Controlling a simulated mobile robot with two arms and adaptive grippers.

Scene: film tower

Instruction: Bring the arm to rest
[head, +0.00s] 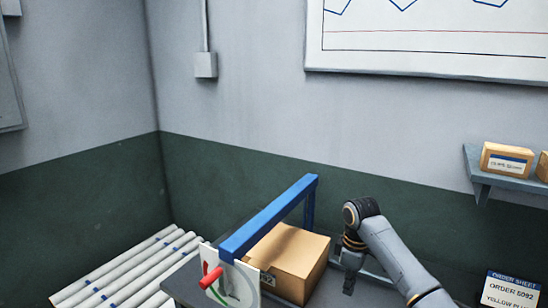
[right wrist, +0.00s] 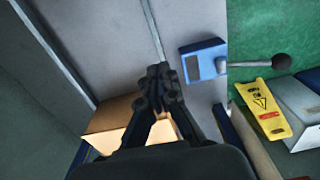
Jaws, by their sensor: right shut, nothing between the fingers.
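My right arm comes in from the lower right in the head view, its wrist bent so that the gripper (head: 348,284) points down beside a cardboard box. In the right wrist view the dark fingers of the right gripper (right wrist: 158,82) are together, with nothing between them. The cardboard box (head: 290,252) stands on a grey bench under a blue frame (head: 268,218). The box also shows in the right wrist view (right wrist: 108,122), partly behind the fingers. My left gripper is in neither view.
A white panel with a red handle (head: 211,278) stands at the frame's front. A roller conveyor (head: 125,275) lies left. A shelf (head: 500,182) with small boxes and an order sheet (head: 510,290) are right. The right wrist view shows a blue device (right wrist: 203,60) and yellow sign (right wrist: 264,110).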

